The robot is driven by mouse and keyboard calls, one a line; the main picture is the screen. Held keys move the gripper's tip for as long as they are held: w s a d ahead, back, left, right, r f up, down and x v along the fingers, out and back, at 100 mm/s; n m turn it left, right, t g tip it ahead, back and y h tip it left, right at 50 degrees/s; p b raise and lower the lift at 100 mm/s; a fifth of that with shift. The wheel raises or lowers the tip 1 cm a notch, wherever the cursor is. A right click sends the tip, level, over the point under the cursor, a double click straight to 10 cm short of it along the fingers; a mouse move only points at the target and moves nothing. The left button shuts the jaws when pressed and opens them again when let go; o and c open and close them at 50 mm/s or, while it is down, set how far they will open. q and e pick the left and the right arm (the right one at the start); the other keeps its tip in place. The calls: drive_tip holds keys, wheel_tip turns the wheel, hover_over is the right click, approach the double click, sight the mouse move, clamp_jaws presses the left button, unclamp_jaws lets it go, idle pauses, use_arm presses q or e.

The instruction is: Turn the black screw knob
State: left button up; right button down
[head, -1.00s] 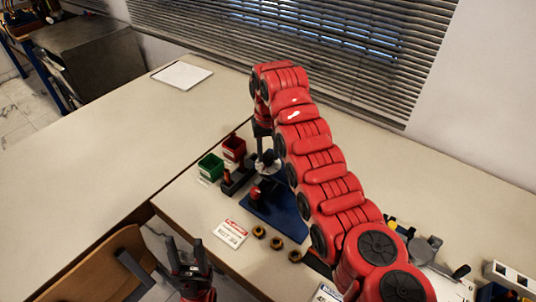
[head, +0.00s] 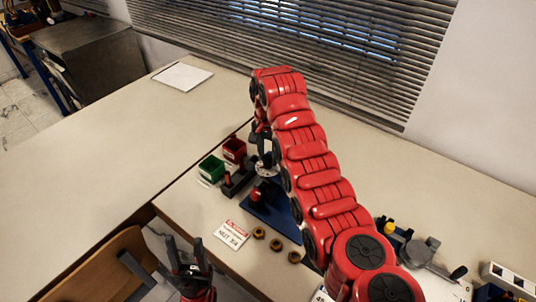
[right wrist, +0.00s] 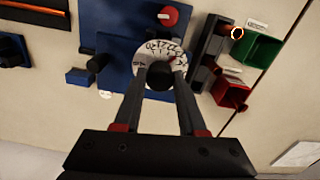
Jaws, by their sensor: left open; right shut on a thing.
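The black screw knob (right wrist: 158,76) sits in the middle of a white dial with printed marks (right wrist: 160,50). My right gripper (right wrist: 159,78) has its two fingers on either side of the knob and is shut on it. The dial also shows in the head view (head: 265,169), partly hidden by my right arm; the knob cannot be made out there. My left gripper (head: 190,270) is open and empty at the bottom of the head view, beside the table edge.
A blue base plate (head: 272,220) with a red knob (right wrist: 168,16) lies by the dial. A green bin (head: 211,169) and a red bin (head: 234,150) stand to its left. Several brass nuts (head: 276,245) and a sign card (head: 231,235) lie in front. The left tabletop is mostly clear.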

idle(0.5)
drive_tip(key=shift+c, duration=2.4)
unclamp_jaws()
drive_tip(key=shift+r, duration=0.1)
drive_tip(key=shift+r+p, duration=0.3)
drive_tip(key=shift+r, duration=0.05)
wheel_tip(320, 180, up, 3)
drive_tip(key=shift+w+d+r+p, duration=0.1)
drive_tip(key=shift+p, duration=0.95)
wheel_tip(320, 180, up, 8)
drive_tip(key=b, duration=0.1)
wheel_tip(320, 180, up, 5)
drive_tip(key=p, duration=0.5)
hover_over(269, 157)
drive_tip(key=shift+r, duration=0.15)
